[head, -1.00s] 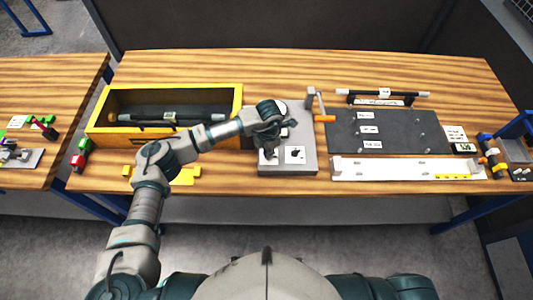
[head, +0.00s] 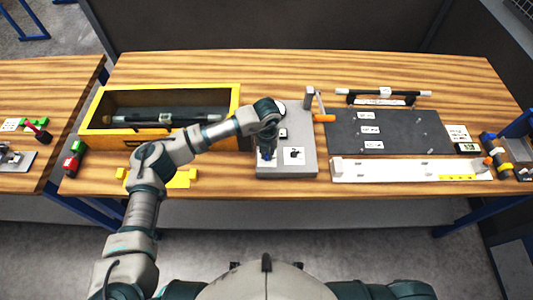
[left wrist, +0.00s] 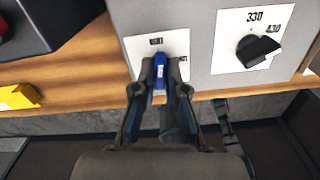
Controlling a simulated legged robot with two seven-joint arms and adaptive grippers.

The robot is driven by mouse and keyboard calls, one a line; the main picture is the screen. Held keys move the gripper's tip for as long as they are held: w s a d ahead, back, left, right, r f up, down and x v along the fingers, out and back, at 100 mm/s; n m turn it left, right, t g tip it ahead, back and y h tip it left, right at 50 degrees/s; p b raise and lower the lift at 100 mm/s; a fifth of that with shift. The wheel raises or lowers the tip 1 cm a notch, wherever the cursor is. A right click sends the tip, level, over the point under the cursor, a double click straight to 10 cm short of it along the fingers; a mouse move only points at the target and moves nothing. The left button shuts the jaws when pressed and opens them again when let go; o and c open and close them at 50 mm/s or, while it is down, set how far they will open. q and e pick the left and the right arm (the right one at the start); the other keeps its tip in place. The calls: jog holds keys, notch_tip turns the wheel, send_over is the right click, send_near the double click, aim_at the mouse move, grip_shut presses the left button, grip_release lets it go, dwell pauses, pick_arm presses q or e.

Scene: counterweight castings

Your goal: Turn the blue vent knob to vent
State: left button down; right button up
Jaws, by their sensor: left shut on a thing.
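The blue vent knob (left wrist: 160,70) sits on a white label plate (left wrist: 180,42) on the grey panel box (left wrist: 205,20) in the left wrist view. My left gripper (left wrist: 160,80) is shut on the blue knob, with one finger on each side of it. In the head view my left gripper (head: 267,150) reaches down onto the front left of the grey box (head: 305,120), and a bit of blue shows at its tip. Part of the plate's lettering is hidden by the fingers. My right gripper is not in view.
A black knob (left wrist: 258,50) marked 330 and 430 is on the plate to the right. A yellow-edged crate (head: 105,144) stands left of the box. A lever with an orange handle (head: 325,118) and a dark plate (head: 400,145) are to the right.

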pick_arm(q)
jog(key=shift+w+r+n, duration=0.2)
jog(key=shift+n, duration=0.6)
jog(key=c, duration=1.3)
grip_release()
jog(key=shift+o, duration=0.4)
jog(key=shift+f, duration=0.15)
jog(key=shift+d, duration=0.1)
notch_tip(320, 180, up, 12)
